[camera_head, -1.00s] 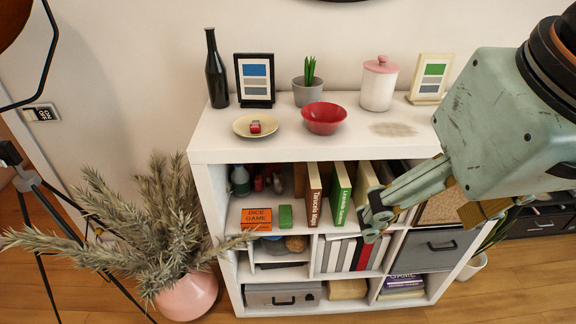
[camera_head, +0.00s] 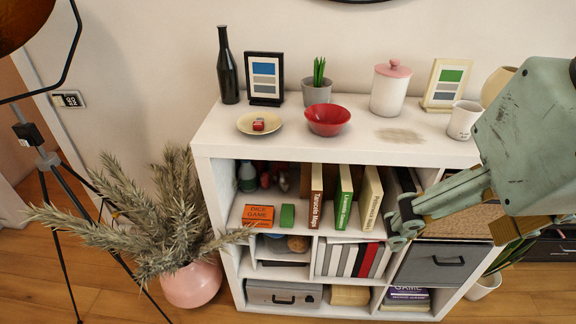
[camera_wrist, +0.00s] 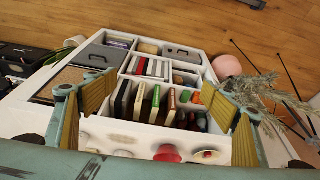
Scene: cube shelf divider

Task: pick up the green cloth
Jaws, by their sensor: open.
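A small green block-like item (camera_head: 287,215) sits in the shelf's upper left compartment, just right of the orange "DICE GAME" box (camera_head: 258,217). It is the likeliest green cloth, but I cannot make out fabric. It also shows, small, in the wrist view (camera_wrist: 196,97). My gripper (camera_head: 450,232) is in front of the shelf's right side, well to the right of the green item. In the wrist view my gripper (camera_wrist: 155,105) has its fingers wide apart with nothing between them close up.
Upright books (camera_head: 343,195) stand right of the green item. The white shelf top (camera_head: 300,150) holds a dark bottle (camera_head: 228,70), a plate (camera_head: 259,123), a red bowl (camera_head: 327,118), a lidded jar (camera_head: 390,88) and a mug (camera_head: 463,120). A spiky plant (camera_head: 165,215) borders the left side.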

